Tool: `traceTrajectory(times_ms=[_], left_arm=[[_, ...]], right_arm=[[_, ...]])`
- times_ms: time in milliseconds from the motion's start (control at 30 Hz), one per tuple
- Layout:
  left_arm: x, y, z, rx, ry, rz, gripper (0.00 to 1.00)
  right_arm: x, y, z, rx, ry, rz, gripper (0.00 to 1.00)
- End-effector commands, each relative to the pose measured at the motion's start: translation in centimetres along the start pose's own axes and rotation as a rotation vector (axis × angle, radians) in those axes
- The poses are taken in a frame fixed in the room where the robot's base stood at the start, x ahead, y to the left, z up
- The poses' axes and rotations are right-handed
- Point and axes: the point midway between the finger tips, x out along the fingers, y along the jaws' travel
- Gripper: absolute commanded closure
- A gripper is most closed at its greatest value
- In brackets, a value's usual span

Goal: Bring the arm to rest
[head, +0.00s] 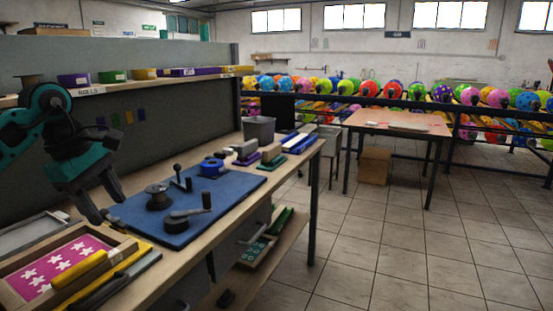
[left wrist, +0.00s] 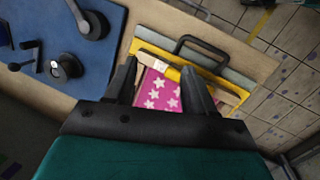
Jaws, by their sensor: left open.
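My left gripper (head: 107,207) comes in from the left in the head view, above the workbench and between the framed pink star screen and the blue mat. It also shows in the left wrist view (left wrist: 158,75), where its two fingers are spread apart with nothing between them. The pink star screen (head: 60,268) in its wooden frame lies below it at the bench's near end, and shows past the fingers in the left wrist view (left wrist: 158,92). My right gripper is in neither view.
A grey bin (head: 259,130) stands farther along the bench. A shelf (head: 150,84) runs behind. The tiled floor (head: 390,245) at right is clear.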

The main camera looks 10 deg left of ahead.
Motion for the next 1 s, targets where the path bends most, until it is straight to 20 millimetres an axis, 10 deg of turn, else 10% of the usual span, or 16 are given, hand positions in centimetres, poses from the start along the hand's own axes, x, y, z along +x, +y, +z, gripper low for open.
traceTrajectory(times_ms=[300, 500, 700, 933, 967, 1000], left_arm=[[9.9, 0.2, 16.8, -0.204, -0.669, -0.036, 0.46], [11.4, -1.1, 26.2, -0.647, -1.206, -0.21, 0.46], [12.2, -1.3, 28.4, -1.297, -1.639, -0.485, 0.46], [18.4, -3.8, 24.2, -2.253, -1.907, -0.864, 0.46], [19.7, -4.7, 23.4, 2.305, 1.849, 0.88, 0.46], [21.5, -6.1, 22.5, 2.239, 1.67, 0.849, 0.46]], right_arm=[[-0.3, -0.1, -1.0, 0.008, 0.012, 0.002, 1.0], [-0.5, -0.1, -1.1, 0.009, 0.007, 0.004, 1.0], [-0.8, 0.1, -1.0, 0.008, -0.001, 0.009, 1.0], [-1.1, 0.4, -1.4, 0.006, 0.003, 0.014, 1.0], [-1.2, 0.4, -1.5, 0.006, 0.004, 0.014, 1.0], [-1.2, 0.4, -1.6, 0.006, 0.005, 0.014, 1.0]])
